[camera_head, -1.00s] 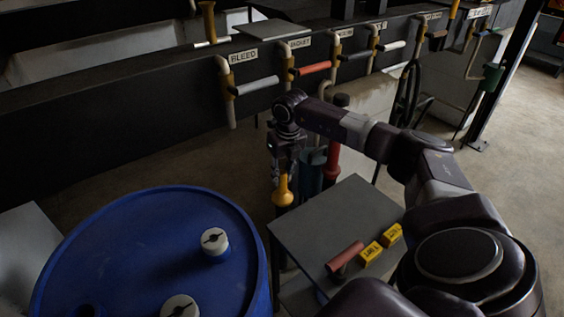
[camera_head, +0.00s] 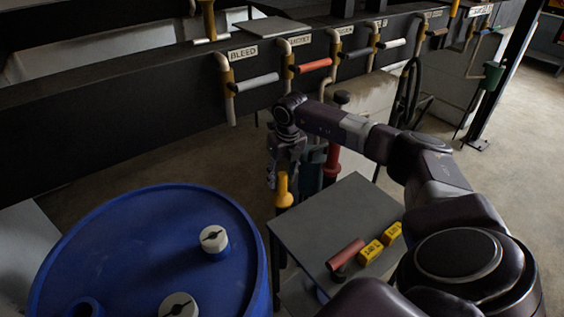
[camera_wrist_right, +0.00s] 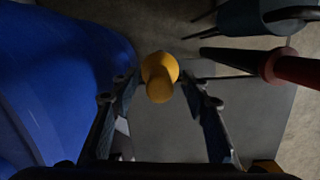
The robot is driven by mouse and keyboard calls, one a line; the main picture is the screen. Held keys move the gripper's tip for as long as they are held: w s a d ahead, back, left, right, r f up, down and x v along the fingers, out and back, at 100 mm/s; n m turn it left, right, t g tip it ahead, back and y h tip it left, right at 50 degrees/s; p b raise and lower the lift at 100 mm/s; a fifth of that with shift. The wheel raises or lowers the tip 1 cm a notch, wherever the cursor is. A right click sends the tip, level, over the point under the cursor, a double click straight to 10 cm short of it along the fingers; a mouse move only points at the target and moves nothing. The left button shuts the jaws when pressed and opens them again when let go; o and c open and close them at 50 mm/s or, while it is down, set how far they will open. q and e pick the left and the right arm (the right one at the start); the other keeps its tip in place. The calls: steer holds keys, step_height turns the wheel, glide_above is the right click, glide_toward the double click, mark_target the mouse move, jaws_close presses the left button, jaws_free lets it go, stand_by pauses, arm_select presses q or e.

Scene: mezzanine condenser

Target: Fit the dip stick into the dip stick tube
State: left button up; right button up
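The dip stick's yellow handle (camera_head: 283,193) stands upright just beyond the near table's left edge, between the table and the blue drum. Its top also shows in the right wrist view (camera_wrist_right: 160,78). My right gripper (camera_head: 282,174) points down over the handle. In the right wrist view its two fingers (camera_wrist_right: 159,84) are spread on either side of the handle, with a gap on each side. The dip stick's rod is not visible, and I cannot make out the tube or how deep the stick sits in it. My left gripper is not in view.
The blue drum (camera_head: 130,245) with white caps stands at left. The grey table (camera_head: 335,215) carries a red-handled object (camera_head: 345,254) and two yellow blocks (camera_head: 370,251). A red post (camera_head: 332,160) stands behind. Labelled pipes with handles (camera_head: 313,65) line the back beam.

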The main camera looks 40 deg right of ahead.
step_height(320, 180, up, 12)
steer(key=s, duration=0.1)
steer(key=shift+s+a, duration=0.15)
steer(key=shift+s, duration=0.25)
stand_by(0.6)
